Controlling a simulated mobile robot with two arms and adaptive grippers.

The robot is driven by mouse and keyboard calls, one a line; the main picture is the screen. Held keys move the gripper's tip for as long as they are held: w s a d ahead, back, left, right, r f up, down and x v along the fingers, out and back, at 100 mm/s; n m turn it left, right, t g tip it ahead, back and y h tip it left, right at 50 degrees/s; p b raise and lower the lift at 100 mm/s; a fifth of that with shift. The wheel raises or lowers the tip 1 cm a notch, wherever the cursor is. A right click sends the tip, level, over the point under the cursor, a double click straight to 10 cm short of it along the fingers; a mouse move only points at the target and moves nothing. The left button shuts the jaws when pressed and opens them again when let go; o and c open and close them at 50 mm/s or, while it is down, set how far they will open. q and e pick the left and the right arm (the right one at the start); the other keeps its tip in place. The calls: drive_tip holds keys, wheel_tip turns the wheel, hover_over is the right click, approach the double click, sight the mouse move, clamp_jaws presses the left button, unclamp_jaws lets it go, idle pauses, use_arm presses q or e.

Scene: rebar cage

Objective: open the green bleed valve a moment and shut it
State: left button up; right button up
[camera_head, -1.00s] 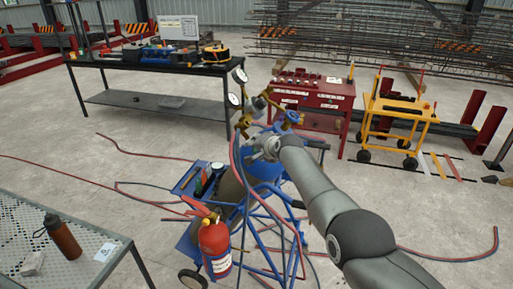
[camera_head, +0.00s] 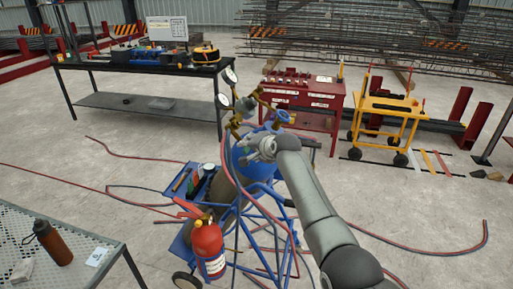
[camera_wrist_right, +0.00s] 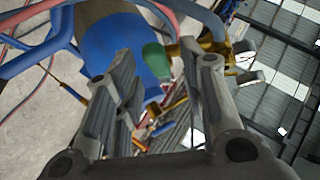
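The green bleed valve (camera_wrist_right: 157,59) shows as a rounded green knob in the right wrist view, beside brass fittings (camera_wrist_right: 190,48) and in front of a blue cylinder (camera_wrist_right: 112,50). My right gripper (camera_wrist_right: 164,68) is open, its fingers spread on either side of the line to the green knob. No grip on the knob is visible. In the head view my right gripper (camera_head: 256,150) is at the top of the blue gas cylinder (camera_head: 255,170), below the brass regulator and its gauges (camera_head: 229,76). My left gripper is not in view.
Red and blue hoses (camera_head: 247,205) loop around the cylinder cart and cross the floor. A fire extinguisher (camera_head: 208,248) stands at the cart's front. A perforated table (camera_head: 85,245) is at lower left; a red cabinet (camera_head: 300,100) and yellow trolley (camera_head: 385,115) stand behind.

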drive_tip(key=shift+v, duration=2.15)
drive_tip(key=s+d+f+n+g+h+b, duration=0.1)
drive_tip(key=s+d+f, duration=0.25)
drive_tip(key=f, duration=0.85)
drive_tip(key=s+d+f+g+h+b, duration=0.1)
drive_tip(key=s+d+f, duration=0.25)
drive_tip(key=f, duration=0.85)
drive_tip(key=s+d+f+n+g+h+b, duration=0.15)
drive_tip(key=s+f, duration=0.35)
drive_tip(key=f, duration=0.8)
drive_tip(key=s+d+f+g, duration=0.1)
drive_tip(key=s+d+f, duration=0.2)
drive_tip(key=s+f, duration=0.35)
drive_tip(key=s+d+f, duration=0.3)
drive_tip(key=s+f, duration=0.2)
drive_tip(key=f, duration=0.3)
drive_tip(key=s+d+f+n+g+b, duration=0.1)
drive_tip(key=s+d+f, duration=0.3)
drive_tip(key=s, duration=1.1)
drive_tip(key=s+d+f+n+g+h+b, duration=0.1)
drive_tip(key=s+d+f+n+g, duration=0.1)
drive_tip(key=s+f, duration=0.8)
drive_tip(key=s+d+f+n+g+h+b, duration=0.1)
drive_tip(key=s+d+f, duration=0.5)
drive_tip(key=s, duration=1.4)
drive_tip(key=shift+s+d+f+n+g+b, duration=0.3)
drive_tip(key=shift+d+f+n+g, duration=0.25)
drive_tip(key=shift+n, duration=0.6)
